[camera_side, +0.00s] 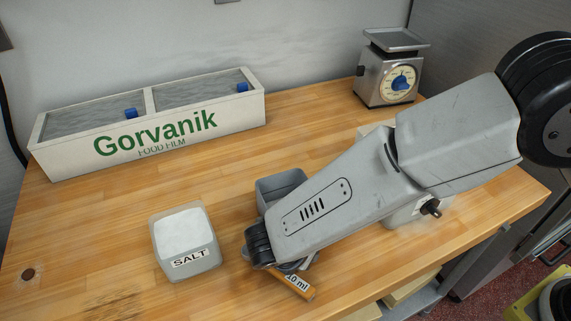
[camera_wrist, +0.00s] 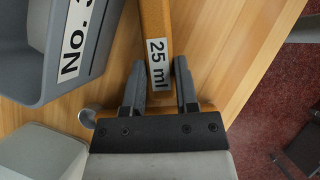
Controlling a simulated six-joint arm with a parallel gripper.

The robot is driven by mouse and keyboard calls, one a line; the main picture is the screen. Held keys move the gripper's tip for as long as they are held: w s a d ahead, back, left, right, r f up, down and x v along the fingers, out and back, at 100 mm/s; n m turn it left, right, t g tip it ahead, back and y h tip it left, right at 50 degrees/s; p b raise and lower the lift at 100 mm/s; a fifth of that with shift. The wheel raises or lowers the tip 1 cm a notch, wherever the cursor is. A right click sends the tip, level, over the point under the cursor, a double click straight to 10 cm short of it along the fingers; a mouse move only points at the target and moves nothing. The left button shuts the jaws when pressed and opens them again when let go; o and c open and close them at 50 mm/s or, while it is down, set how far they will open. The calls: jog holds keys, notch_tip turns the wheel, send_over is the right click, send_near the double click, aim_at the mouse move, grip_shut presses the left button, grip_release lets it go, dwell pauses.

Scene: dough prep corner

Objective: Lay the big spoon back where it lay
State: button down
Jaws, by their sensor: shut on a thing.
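In the wrist view my gripper (camera_wrist: 158,72) is shut on the orange handle of the spoon marked 25 ml (camera_wrist: 155,30), near its labelled end. The spoon's bowl is out of view, and I cannot tell whether the spoon touches the table. In the side view my arm hides the fingers and this spoon. A second orange handle marked 10 ml (camera_side: 298,284) shows on the table below my wrist. Part of an orange handle with a round metal end (camera_wrist: 87,117) also shows behind my gripper in the wrist view.
A grey bin (camera_side: 267,190) stands behind my wrist; its "No." label (camera_wrist: 75,45) shows in the wrist view. A salt box (camera_side: 187,262) stands to the left. The Gorvanik film box (camera_side: 150,130) and a scale (camera_side: 388,80) stand at the back. The table's left front is clear.

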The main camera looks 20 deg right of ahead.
jog(key=shift+f, duration=0.3)
jog(key=shift+c, duration=1.5)
grip_release()
jog(key=shift+r, duration=0.1)
jog(key=shift+v, duration=3.8)
